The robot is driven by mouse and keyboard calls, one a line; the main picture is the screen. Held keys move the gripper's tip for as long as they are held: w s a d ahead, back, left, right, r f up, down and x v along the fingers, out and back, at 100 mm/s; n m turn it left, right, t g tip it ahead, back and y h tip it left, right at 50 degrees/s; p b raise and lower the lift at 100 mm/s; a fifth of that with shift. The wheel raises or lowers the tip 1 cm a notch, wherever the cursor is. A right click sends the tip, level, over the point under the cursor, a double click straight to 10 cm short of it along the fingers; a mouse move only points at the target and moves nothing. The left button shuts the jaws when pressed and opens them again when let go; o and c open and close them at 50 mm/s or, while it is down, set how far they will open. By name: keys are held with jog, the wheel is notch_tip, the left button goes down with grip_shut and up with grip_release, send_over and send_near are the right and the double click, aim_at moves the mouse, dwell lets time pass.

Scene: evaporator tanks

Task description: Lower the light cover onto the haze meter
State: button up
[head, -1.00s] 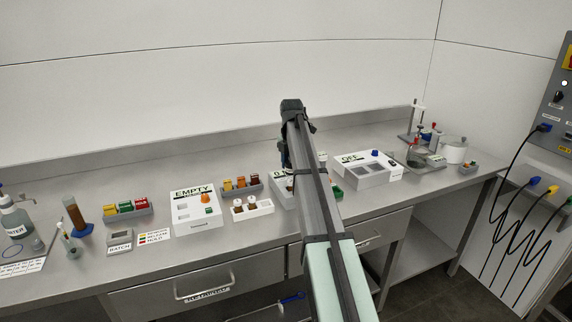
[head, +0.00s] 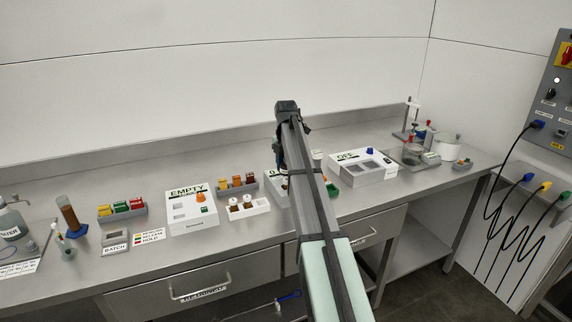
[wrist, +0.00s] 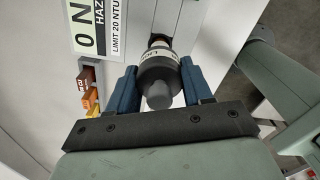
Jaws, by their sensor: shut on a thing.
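The light cover (wrist: 160,90) is a dark grey cylinder with a narrower rounded knob and a pale printed band. My gripper (wrist: 159,68) has its two blue fingers shut on the cover from both sides in the wrist view. The haze meter (wrist: 190,38) is a white box under and beyond the cover, with a sign reading ON, HAZ and LIMIT 20 NTU. A small round opening or cap shows just past the cover. I cannot tell whether the cover touches the meter. In the head view my arm hides the cover, the fingers and most of the meter (head: 271,188).
A white box marked EMPTY (head: 180,215) stands left of the meter, with a white vial holder (head: 262,206) between. A white box marked OFF (head: 345,178) stands close on the right. Racks of coloured blocks (head: 237,192) line the bench. A wall panel (head: 550,105) with cables is far right.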

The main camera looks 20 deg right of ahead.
aim_at(286, 180)
jog(key=shift+f, duration=2.75)
jog(key=shift+f, duration=0.1)
jog(key=o, duration=1.1)
notch_tip(286, 180, up, 14)
jog(key=shift+f, duration=0.1)
jog(key=shift+d, duration=0.1)
